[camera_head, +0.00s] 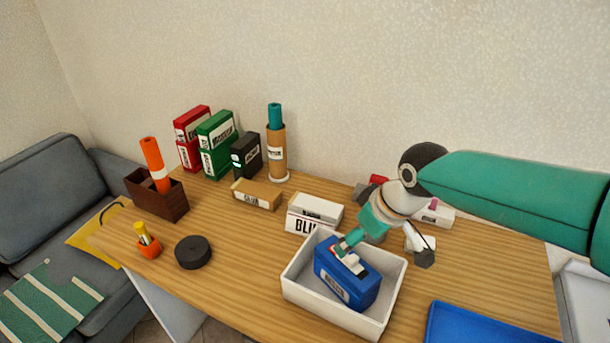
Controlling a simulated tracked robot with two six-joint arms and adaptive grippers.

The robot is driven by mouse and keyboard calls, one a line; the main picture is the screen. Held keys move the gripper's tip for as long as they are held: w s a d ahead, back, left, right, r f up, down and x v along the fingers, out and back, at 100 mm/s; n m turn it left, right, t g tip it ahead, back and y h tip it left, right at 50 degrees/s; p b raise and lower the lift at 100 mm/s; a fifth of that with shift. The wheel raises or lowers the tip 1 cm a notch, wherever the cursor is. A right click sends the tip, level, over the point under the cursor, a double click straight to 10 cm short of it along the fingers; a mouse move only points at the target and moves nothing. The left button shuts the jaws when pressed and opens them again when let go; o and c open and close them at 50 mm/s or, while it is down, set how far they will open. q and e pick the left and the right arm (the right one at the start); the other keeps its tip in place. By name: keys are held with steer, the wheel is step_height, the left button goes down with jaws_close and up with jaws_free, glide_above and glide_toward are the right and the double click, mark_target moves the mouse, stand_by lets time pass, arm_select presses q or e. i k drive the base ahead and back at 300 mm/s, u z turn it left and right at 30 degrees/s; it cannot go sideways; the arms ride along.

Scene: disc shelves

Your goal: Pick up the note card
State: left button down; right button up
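I cannot clearly make out a note card in the head view. A blue box (341,287) with white labels stands in an open white bin (333,313) at the front of the table. A small white and red patch lies on its top, and I cannot tell whether it is a label or a card. My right gripper (384,252) reaches in from the right over the bin's back edge. Its fingers look spread, one over the blue box and one right of the bin, with nothing visible between them. My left gripper is not in view.
A white box (314,213) stands behind the bin, and a blue tray (480,326) lies to its right. A black disc (193,252), an orange cup (149,247) and a brown holder (160,199) are at left. Red, green and black boxes stand at the back.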

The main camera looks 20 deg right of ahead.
mark_target(297, 224)
steer(key=k, duration=1)
